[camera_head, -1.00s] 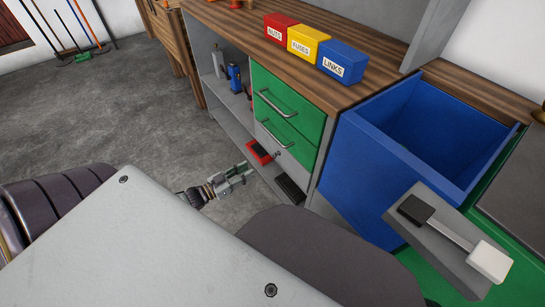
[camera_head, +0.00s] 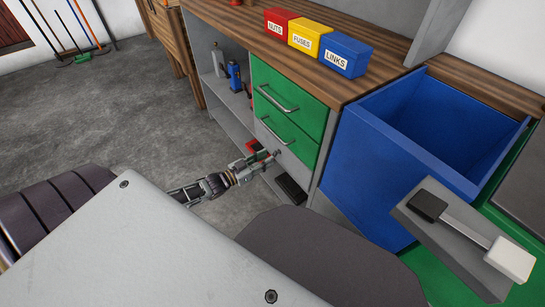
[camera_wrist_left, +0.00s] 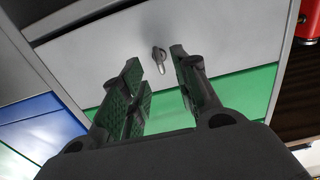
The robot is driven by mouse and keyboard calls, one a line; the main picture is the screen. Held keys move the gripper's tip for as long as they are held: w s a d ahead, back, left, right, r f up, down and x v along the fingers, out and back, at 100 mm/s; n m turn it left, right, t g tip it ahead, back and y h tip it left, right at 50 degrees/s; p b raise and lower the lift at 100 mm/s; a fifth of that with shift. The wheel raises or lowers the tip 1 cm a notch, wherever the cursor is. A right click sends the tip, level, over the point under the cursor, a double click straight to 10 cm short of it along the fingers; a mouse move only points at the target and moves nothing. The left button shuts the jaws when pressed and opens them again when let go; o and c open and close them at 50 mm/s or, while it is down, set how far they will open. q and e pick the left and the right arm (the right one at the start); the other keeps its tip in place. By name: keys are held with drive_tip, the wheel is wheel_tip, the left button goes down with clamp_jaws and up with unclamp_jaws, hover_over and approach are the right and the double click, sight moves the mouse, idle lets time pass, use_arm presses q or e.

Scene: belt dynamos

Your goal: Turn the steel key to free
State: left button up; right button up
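The steel key (camera_wrist_left: 159,60) sits in the lock of a light grey drawer front (camera_wrist_left: 110,45). In the left wrist view it shows between and just beyond the fingertips of my left gripper (camera_wrist_left: 157,61). The fingers are apart and I see no contact with the key. In the head view my left gripper (camera_head: 265,160) is low in front of the grey drawer front (camera_head: 284,154), below two green drawers (camera_head: 290,88). The key is too small there to make out its angle. My right gripper is not in view.
Red, yellow and blue boxes (camera_head: 343,55) stand on the wooden bench top. A blue open bin (camera_head: 360,175) is to the right, with a lever on a grey plate (camera_head: 450,243) in front. A dark object (camera_head: 291,188) lies on the low shelf.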

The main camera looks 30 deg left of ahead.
sight(273, 154)
use_arm(q)
drive_tip(key=shift+b+x, duration=0.7)
drive_tip(key=shift+x, duration=1.35)
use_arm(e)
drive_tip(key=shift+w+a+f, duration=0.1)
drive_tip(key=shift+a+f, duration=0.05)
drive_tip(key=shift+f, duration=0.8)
use_arm(q)
drive_tip(key=shift+c, duration=0.2)
clamp_jaws()
